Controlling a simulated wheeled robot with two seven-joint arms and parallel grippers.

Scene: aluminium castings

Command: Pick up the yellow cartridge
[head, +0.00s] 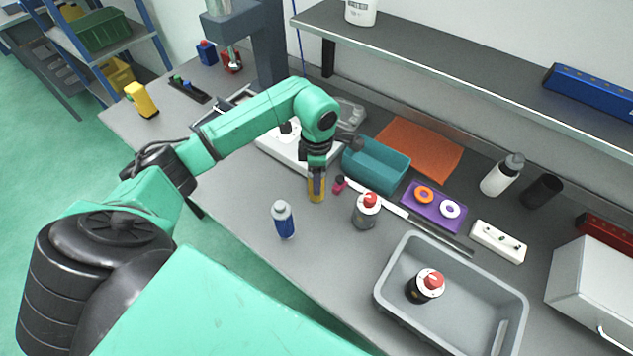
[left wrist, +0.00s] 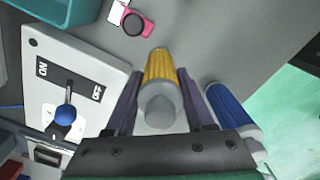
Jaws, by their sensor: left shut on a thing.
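The yellow cartridge (head: 316,188) stands on the grey bench near its front edge, with my left gripper (head: 317,172) over it from above. In the left wrist view the cartridge (left wrist: 161,70) shows a yellow body and a grey rounded top, and it sits between the two fingers of my left gripper (left wrist: 160,110). The gripper is shut on it. The upper part of the cartridge is hidden by the fingers in the head view. I cannot tell whether its base touches the bench. My right gripper is not in view.
A blue cartridge (head: 283,220) stands close by, left of the gripper. A red-topped dark jar (head: 366,211), a small pink item (head: 339,184) and a teal bin (head: 398,166) are near. A white switch panel (left wrist: 48,85) lies beside it. A grey tray (head: 390,297) holds another jar.

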